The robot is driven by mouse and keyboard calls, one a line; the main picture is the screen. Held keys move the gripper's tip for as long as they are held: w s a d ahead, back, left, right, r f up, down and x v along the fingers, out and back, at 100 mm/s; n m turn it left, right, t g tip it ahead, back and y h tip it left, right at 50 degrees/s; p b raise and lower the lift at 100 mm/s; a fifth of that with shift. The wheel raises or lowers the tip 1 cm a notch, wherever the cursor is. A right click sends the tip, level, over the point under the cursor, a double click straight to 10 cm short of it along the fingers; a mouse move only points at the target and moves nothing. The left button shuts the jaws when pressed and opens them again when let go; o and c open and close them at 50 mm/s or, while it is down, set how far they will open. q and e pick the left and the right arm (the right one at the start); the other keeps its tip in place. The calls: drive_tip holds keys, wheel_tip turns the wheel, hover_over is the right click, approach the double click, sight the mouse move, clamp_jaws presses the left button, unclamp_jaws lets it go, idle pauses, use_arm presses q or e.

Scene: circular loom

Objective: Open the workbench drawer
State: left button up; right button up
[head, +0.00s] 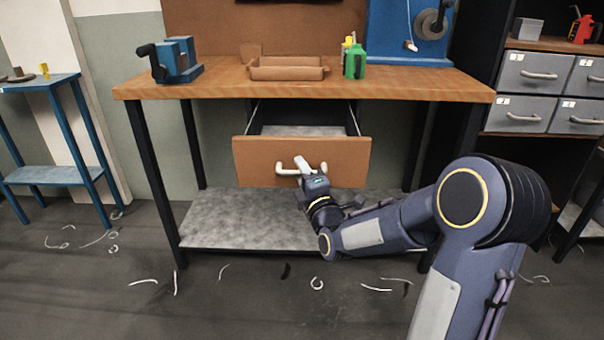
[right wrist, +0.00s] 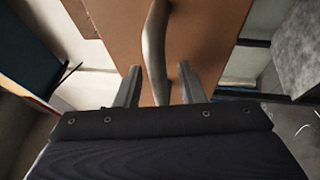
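The workbench (head: 200,88) has a wooden top and dark legs. Its brown-fronted drawer (head: 255,150) is pulled out, and the grey inside shows behind the front. A pale bar handle (head: 285,171) is on the drawer front. My right gripper (head: 303,166) is at this handle, reaching up from below and in front. In the right wrist view, the handle (right wrist: 154,45) runs between my two fingers (right wrist: 158,85), with a visible gap on each side. The fingers are apart. My left gripper is not in view.
A blue vise (head: 178,62), a brown tray (head: 287,70) and a green container (head: 355,62) stand on the bench top. A lower shelf (head: 225,220) lies under the drawer. Grey drawers (head: 540,72) stand at right, a blue table (head: 45,84) at left. Scraps litter the floor.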

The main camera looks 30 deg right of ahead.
drive_tip(key=v, duration=0.7)
drive_tip(key=shift+s, duration=0.4)
drive_tip(key=shift+a, duration=0.1)
